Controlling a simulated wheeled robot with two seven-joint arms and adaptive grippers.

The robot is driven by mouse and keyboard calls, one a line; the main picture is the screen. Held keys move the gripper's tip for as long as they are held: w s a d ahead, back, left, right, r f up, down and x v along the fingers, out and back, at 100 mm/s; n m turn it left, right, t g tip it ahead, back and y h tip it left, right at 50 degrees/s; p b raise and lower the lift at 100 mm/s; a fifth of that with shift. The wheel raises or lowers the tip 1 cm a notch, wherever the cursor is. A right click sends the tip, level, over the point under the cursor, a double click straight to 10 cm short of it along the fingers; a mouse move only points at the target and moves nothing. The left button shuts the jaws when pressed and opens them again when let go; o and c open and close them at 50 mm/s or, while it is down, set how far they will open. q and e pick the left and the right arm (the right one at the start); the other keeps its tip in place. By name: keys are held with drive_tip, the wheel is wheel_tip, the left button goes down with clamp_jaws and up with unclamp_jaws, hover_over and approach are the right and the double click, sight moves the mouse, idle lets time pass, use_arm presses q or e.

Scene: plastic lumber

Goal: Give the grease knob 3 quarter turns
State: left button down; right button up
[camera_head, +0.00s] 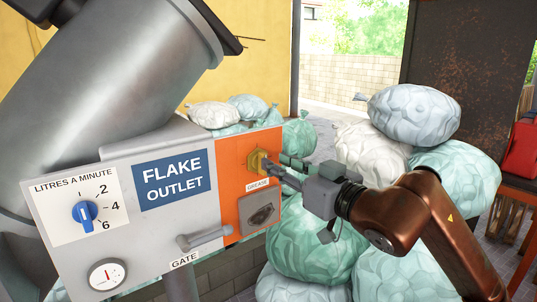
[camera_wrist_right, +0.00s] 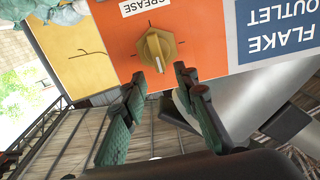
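The grease knob (camera_head: 256,161) is yellow and sits on the orange panel (camera_head: 231,163) above the GREASE label. In the right wrist view the knob (camera_wrist_right: 157,47) shows a pale line on its ridge, pointing down in that picture. My right gripper (camera_head: 276,165) is at the knob's right side in the head view. In the wrist view its two green-padded fingers (camera_wrist_right: 160,74) are spread apart with nothing between them. The tips are just short of the knob, one to each side of its lower edge. My left gripper is not in view.
The grey machine front carries a blue litres dial (camera_head: 85,213), a gate handle (camera_head: 204,238), a round gauge (camera_head: 107,275) and a dark round fitting (camera_head: 261,211) below the knob. Several stuffed bags (camera_head: 375,152) are piled behind my right arm. A red case (camera_head: 523,150) stands far right.

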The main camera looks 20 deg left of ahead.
drive_tip(key=shift+p+x, duration=0.7)
drive_tip(key=shift+x, duration=1.6)
drive_tip(key=shift+c, duration=0.2)
clamp_jaws()
